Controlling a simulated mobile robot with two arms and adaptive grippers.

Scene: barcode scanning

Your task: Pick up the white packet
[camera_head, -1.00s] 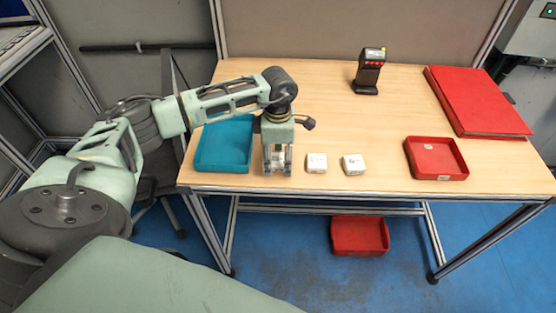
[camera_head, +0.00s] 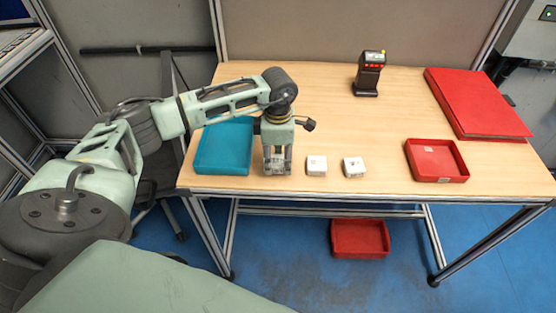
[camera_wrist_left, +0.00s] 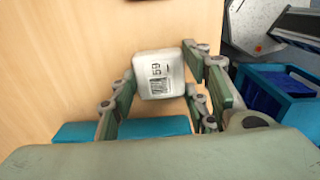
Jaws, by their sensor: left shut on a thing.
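My left gripper (camera_head: 277,170) points down at the front edge of the table, just right of the teal tray. In the left wrist view, the left gripper (camera_wrist_left: 160,82) has its fingers on both sides of a white packet (camera_wrist_left: 159,74) with a printed label, and is shut on it. In the head view this packet is mostly hidden by the fingers. Whether it is off the table is hard to tell. Two more white packets, one nearer (camera_head: 316,166) and one farther right (camera_head: 354,167), lie on the table right of the gripper. My right gripper is not in view.
The teal tray (camera_head: 224,171) is close left of the gripper. A black scanner (camera_head: 368,75) stands at the back. A red folder (camera_head: 478,101) and a red tray (camera_head: 438,175) lie at the right. Another red tray (camera_head: 360,252) is below the table. The table's middle is clear.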

